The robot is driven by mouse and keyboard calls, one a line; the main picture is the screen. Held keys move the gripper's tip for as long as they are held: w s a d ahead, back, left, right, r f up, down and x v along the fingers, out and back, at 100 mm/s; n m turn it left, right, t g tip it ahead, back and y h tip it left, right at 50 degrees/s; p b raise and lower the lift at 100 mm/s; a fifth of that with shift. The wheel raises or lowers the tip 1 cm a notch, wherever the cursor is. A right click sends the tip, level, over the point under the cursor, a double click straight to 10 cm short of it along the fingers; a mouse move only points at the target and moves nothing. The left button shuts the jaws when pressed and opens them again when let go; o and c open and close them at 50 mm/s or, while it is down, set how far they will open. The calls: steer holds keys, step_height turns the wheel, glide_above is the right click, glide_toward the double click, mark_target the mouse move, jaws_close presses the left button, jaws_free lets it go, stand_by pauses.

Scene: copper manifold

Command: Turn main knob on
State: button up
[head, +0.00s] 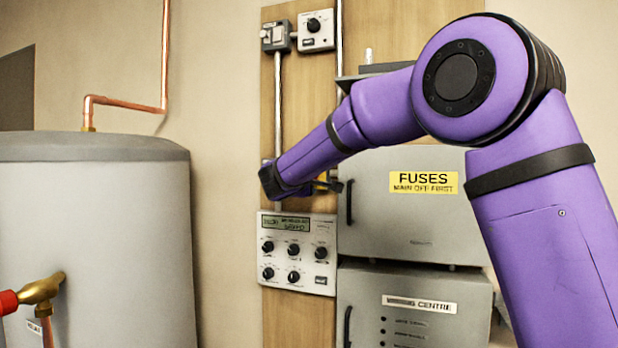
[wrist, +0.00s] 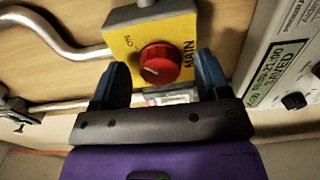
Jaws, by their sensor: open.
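The main knob (wrist: 159,63) is round and red, with a small white mark on its face. It sits on a yellow box (wrist: 122,42) lettered MAIN on the right and what looks like ON or NO at the upper left. My gripper (wrist: 162,72) is open, with one blue finger on each side of the knob and gaps visible. I cannot tell whether the fingertips reach the knob's depth. In the head view my gripper (head: 322,185) is at the wooden board, and my wrist hides the knob and most of the yellow box.
A control panel (head: 298,252) with a display and several black knobs is just below my gripper. The grey fuse cabinet (head: 410,222) stands right of it. A conduit (wrist: 65,48) runs along the board. A large grey tank (head: 95,240) with copper pipe stands at the left.

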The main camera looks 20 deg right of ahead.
steer(key=v, duration=1)
steer(key=shift+s+a, duration=0.15)
steer(key=shift+s, duration=0.05)
steer(key=s+d+f+m+g+y, duration=0.1)
steer(key=s+d+f+m+g, duration=0.25)
steer(key=s+d, duration=0.55)
steer(key=s+d+f+m+g+y, duration=0.25)
steer(key=s+d+g, duration=0.3)
steer(key=s, duration=0.55)
steer(key=s+f+m+y, duration=0.1)
steer(key=s+f+y, duration=0.1)
steer(key=s, duration=0.4)
steer(key=s+a+f+m+y, duration=0.1)
steer(key=s+f+m+y, duration=0.1)
steer(key=s+f, duration=0.3)
steer(key=s+f+m+y, duration=0.1)
steer(key=s+f+y, duration=0.2)
steer(key=s, duration=0.5)
steer(key=shift+s+a+f+m, duration=0.25)
steer(key=shift+a+f+m, duration=0.1)
steer(key=shift+f, duration=0.1)
steer(key=shift+c, duration=0.2)
